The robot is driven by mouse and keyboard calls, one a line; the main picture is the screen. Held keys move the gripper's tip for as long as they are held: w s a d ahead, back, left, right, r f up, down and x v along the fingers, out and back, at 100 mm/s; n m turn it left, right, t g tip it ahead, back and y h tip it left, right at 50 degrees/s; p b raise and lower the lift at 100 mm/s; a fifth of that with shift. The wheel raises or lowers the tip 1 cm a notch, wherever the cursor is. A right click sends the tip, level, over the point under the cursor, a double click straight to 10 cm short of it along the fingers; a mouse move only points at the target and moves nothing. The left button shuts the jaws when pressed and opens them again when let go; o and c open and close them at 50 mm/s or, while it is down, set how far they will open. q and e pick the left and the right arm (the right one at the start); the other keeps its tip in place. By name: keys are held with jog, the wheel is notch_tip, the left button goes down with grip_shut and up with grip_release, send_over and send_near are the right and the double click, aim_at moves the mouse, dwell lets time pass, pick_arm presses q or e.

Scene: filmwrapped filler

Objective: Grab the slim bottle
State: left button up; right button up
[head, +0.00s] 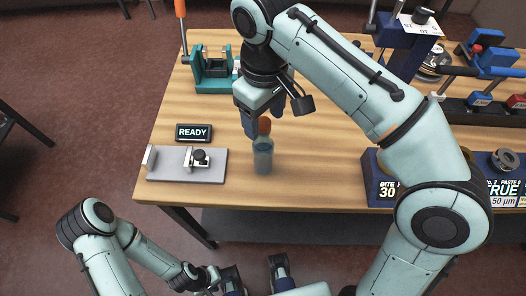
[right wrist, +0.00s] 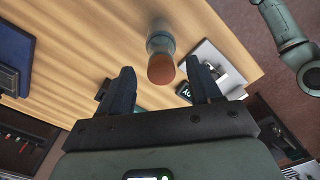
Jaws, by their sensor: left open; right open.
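The slim bottle (head: 263,158) stands upright near the table's front edge, translucent blue-grey with an orange-brown cap. In the right wrist view the bottle (right wrist: 160,42) shows cap towards me, in the gap between the fingertips. My right gripper (head: 265,114) is open and empty, close to the cap; its fingers (right wrist: 161,80) stand apart on either side of it in the picture. I cannot tell whether the fingertips reach past the cap. My left gripper (head: 256,273) is open and empty, in front of the table. Part of the cap is hidden by a right finger in the head view.
A grey fixture plate (head: 215,170) with a clamp lies left of the bottle, with a READY sign (head: 193,132) behind it. A teal holder (head: 212,80) stands at the back left. A dark blue box (head: 384,192) stands to the right. Bare wood lies between bottle and box.

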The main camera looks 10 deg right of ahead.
aim_at(263, 148)
notch_tip(263, 148, down, 4)
jog(key=shift+a+f+b, duration=0.1)
jog(key=shift+b, duration=0.55)
grip_shut()
